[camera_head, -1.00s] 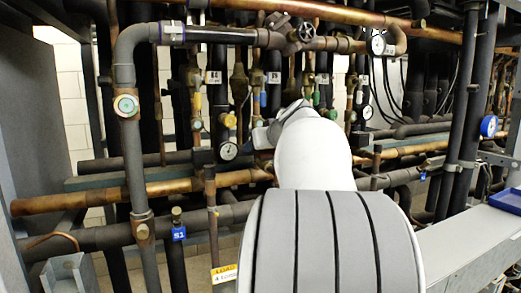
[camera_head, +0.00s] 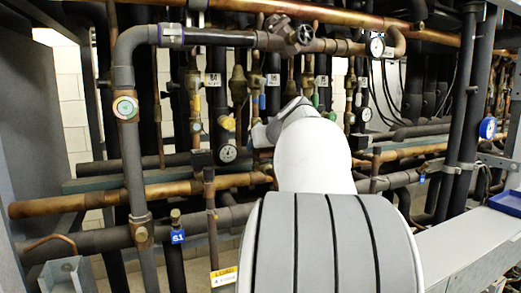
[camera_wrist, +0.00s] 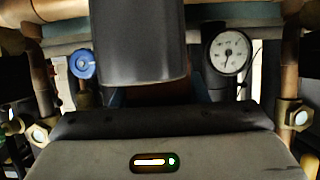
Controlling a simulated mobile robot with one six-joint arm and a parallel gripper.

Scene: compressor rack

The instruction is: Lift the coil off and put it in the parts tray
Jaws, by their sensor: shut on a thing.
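In the wrist view, a dark grey round-sided body (camera_wrist: 140,40), which I take for the coil, fills the top middle, close in front of my gripper (camera_wrist: 160,100). My gripper appears shut on it. The fingertips are hidden, and I cannot tell whether the coil is still seated on its valve. In the head view my white and grey arm hides the gripper and the coil. A blue tray (camera_head: 508,203), which I take for the parts tray, sits on a grey ledge at the right edge, partly cut off.
A white-faced gauge (camera_wrist: 230,50) stands close right of the coil in the wrist view, a blue knob (camera_wrist: 82,64) to its left. Copper pipes (camera_head: 120,195) and dark insulated pipes (camera_head: 130,160) crowd the rack. The grey ledge (camera_head: 470,245) is bare near the tray.

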